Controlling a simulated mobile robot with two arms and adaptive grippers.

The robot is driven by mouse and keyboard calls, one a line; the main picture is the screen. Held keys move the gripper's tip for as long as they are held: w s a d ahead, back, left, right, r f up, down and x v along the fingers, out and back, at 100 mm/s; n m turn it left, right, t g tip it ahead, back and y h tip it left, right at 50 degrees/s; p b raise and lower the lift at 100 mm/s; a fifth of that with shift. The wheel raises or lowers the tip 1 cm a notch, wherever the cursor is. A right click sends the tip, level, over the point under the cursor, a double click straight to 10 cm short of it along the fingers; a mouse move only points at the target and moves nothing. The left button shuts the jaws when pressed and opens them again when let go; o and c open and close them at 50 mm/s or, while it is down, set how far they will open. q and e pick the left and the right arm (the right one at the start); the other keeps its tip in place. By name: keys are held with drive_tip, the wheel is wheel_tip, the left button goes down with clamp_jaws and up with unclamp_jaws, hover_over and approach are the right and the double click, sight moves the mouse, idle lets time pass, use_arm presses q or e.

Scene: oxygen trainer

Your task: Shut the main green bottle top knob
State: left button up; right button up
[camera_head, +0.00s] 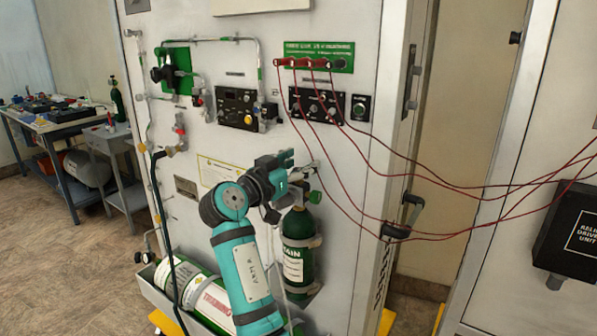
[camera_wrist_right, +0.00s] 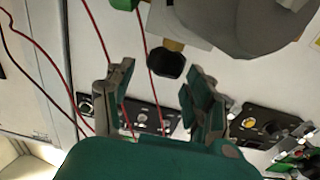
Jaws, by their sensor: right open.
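The main green bottle (camera_head: 300,255) stands upright against the panel in the head view, strapped, with a white label. Its green top knob (camera_head: 314,197) is on the right of the valve. My right gripper (camera_head: 284,172) is just above and left of the knob, in front of the panel. In the wrist view my right gripper (camera_wrist_right: 158,85) is open, its fingers apart with nothing gripped. A green piece (camera_wrist_right: 124,4), perhaps the knob, is cut off at that view's top edge. My left gripper is not in view.
Red cables (camera_head: 345,195) hang across the panel close to the right of the bottle. A second green-and-white bottle (camera_head: 190,290) lies in a low tray. A black fitting (camera_wrist_right: 167,63) shows beyond the fingers. A black box (camera_head: 575,235) is at far right.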

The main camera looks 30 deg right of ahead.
wheel_tip(320, 180, up, 8)
drive_tip(key=shift+r, duration=0.1)
idle(0.4)
